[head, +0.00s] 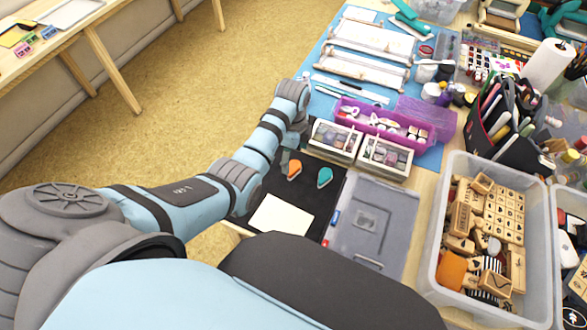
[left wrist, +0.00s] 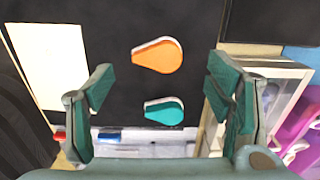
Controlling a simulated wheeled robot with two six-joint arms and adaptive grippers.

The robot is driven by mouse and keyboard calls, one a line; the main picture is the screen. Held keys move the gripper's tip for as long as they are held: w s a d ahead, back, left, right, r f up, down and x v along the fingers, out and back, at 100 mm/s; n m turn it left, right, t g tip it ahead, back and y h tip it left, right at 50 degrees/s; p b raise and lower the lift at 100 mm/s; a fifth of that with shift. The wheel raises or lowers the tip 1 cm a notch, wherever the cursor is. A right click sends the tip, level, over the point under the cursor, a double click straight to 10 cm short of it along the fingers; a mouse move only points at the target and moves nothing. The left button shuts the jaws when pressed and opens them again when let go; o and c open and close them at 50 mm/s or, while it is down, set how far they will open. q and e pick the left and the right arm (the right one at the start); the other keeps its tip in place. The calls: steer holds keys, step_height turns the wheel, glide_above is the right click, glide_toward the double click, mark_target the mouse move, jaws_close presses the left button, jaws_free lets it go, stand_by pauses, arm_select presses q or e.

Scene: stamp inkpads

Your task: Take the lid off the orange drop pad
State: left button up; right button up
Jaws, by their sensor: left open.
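The orange drop pad (head: 294,170) lies on a black mat (head: 299,191), left of a teal drop pad (head: 324,178). In the left wrist view the orange pad (left wrist: 157,56) sits above the teal pad (left wrist: 164,112), with a pale edge along its top. Whether its lid is on cannot be told. My left gripper (left wrist: 160,72) is open and empty, its green fingers spread to either side of the two pads and apart from both. In the head view my left arm mostly hides that gripper. My right gripper is not in view.
White paper (head: 281,215) lies on the mat. A grey-lidded box (head: 384,204) stands right of it. White compartment boxes (head: 336,139) and a purple tray (head: 377,122) stand behind the pads. A clear bin (head: 433,246) of wooden stamps stands farther right.

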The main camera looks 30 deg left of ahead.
mark_target(293, 168)
arm_select(q)
steer(key=f, duration=0.2)
steer(key=f+b, duration=0.1)
steer(key=f, duration=0.1)
steer(key=shift+d+f, duration=0.2)
steer(key=shift+f, duration=0.2)
steer(key=shift+s+r, duration=0.15)
steer(key=shift+s, duration=0.05)
steer(key=c, duration=0.8)
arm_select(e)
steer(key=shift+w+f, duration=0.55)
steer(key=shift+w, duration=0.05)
